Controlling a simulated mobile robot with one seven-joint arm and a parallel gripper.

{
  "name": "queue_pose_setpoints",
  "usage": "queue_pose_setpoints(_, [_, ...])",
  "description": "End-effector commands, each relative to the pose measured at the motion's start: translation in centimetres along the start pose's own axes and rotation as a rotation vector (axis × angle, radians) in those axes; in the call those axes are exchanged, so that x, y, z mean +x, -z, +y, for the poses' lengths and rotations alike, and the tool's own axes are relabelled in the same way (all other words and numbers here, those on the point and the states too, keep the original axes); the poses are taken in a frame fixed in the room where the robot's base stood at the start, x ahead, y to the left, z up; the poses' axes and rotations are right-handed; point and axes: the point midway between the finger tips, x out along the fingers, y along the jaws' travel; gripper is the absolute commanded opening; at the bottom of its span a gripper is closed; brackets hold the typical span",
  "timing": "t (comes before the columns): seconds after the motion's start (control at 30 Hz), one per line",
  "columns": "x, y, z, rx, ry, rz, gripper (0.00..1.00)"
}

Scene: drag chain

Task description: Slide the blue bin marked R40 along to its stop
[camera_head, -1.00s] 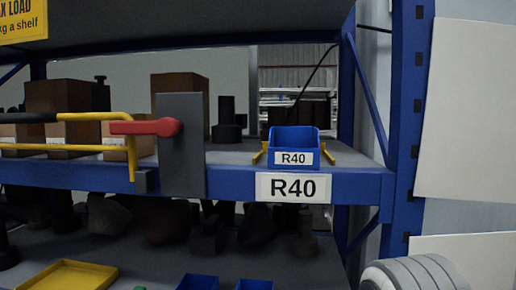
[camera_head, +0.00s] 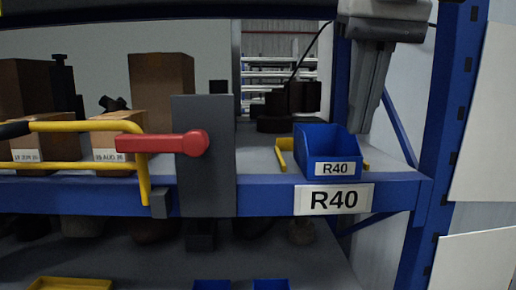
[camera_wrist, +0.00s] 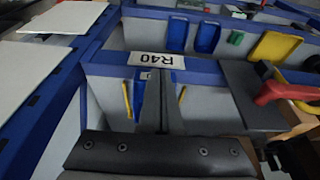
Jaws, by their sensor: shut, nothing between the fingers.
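The blue bin marked R40 (camera_head: 313,165) sits upright on the grey shelf, just above the shelf-edge label R40 (camera_head: 333,199). A yellow bar (camera_head: 283,155) stands at its left and a bit of yellow (camera_head: 366,165) shows at its right. I cannot tell which part is the stop. My gripper (camera_head: 361,128) comes down from the top right, behind or above the bin's right rear side. In the wrist view my gripper (camera_wrist: 162,80) has its fingers together, empty, over the bin and hiding much of it. I cannot tell whether they touch it.
A dark grey upright plate (camera_head: 207,160) with a red handle (camera_head: 165,143) stands left of the bin, joined to a yellow rail (camera_head: 80,166). Cardboard boxes (camera_head: 161,90) stand further left. A blue rack post (camera_head: 448,110) is at the right.

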Motion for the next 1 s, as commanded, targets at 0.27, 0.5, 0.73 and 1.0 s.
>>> queue_pose_setpoints(0.27, [0.3,0.0,0.0,0.0,0.0,-0.008,0.0])
queue_pose_setpoints(0.5, [4.3,-0.1,0.0,0.0,0.0,-0.008,0.0])
queue_pose_setpoints(0.73, [8.5,-0.1,0.0,0.0,0.0,-0.008,0.0])
queue_pose_setpoints(1.0, [9.9,3.1,0.0,0.0,0.0,-0.007,0.0])
